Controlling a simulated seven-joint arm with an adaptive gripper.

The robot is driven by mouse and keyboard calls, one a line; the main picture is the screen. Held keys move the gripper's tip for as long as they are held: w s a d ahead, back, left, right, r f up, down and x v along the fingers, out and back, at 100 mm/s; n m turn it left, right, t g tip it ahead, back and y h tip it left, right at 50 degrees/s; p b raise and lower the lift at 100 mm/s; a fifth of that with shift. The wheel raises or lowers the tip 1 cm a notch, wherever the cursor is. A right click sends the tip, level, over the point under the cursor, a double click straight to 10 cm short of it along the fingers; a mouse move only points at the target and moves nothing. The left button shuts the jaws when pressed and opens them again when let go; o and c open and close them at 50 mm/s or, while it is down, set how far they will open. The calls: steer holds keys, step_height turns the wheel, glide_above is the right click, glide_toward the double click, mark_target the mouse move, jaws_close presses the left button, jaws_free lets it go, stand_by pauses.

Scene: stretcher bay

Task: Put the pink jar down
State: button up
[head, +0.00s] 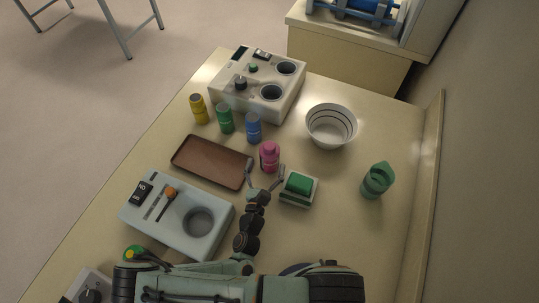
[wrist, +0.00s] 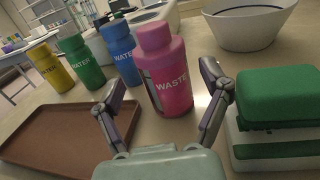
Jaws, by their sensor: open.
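The pink jar (head: 269,155) stands upright on the table, between the brown tray and the green-topped block. In the wrist view the pink jar (wrist: 164,72) carries the word "WASTE" and stands just beyond my fingertips. My gripper (head: 265,184) is open, with one finger to the left of the jar and one to the right. In the wrist view the fingers of my gripper (wrist: 166,90) are spread wide, and neither clearly touches the jar.
The brown tray (head: 192,168) is left of the jar; the green-topped block (head: 299,184) is close on the right. Blue (head: 254,128), green (head: 225,119) and yellow (head: 199,108) bottles stand behind. Bare table lies between bowl and block.

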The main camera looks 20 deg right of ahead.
mark_target(271, 147)
steer(key=x, duration=0.6)
steer(key=c, duration=1.2)
